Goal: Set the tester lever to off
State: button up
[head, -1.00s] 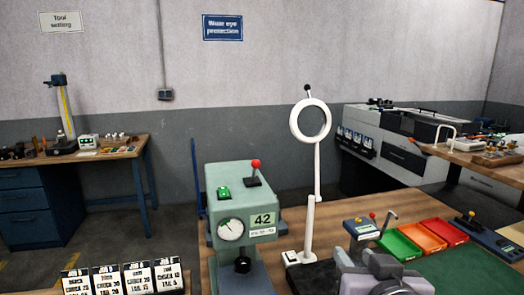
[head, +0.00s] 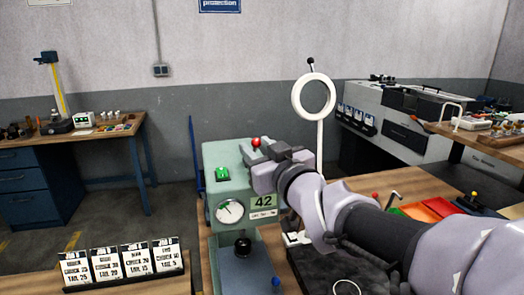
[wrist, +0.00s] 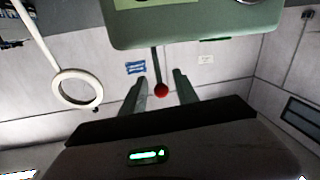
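The tester (head: 228,158) is a pale green machine with a round dial (head: 229,211), a green button (head: 222,174) and a "42" label. Its lever has a red ball knob (head: 256,142) on top, just beyond my gripper (head: 263,152) in the head view, where the gripper hides the lever's shaft. The wrist view looks upside down: the tester body (wrist: 195,28) is at the top. There the dark lever shaft and red knob (wrist: 161,90) show between the two fingers of my gripper (wrist: 160,77). The fingers are open, with a gap on each side of the knob.
A white ring lamp (head: 314,97) on a post stands right of the tester, behind my arm. A row of job cards (head: 122,265) stands at front left. A blue bench (head: 40,200) is far left.

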jog(key=shift+w+a, duration=0.3)
jog(key=shift+w, duration=0.35)
grip_shut()
dwell(1.0)
